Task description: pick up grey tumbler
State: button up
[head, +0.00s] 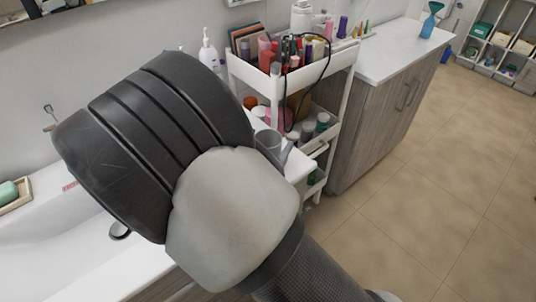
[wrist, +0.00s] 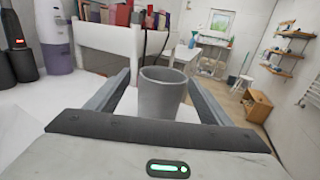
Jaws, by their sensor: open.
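The grey tumbler (wrist: 163,98) stands upright in the wrist view, with its open rim facing up. My gripper (wrist: 158,84) is open, with one finger on each side of the tumbler and visible gaps between. The tumbler's base is hidden behind the gripper's body. In the head view the tumbler (head: 267,139) shows just past my arm, on a white surface beside the cart. My arm hides most of the gripper there; one finger shows to the right of the tumbler.
A white cart (head: 293,81) full of cosmetics stands close behind the tumbler. A white pump bottle (head: 208,52) is at its left. A sink (head: 75,245) lies at the lower left. A wooden cabinet (head: 375,125) stands to the right, with open floor (head: 440,190) beyond.

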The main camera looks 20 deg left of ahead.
aim_at(274, 137)
jog(key=w, duration=0.4)
jog(key=shift+w+d+f, duration=0.3)
jog(key=c, duration=1.2)
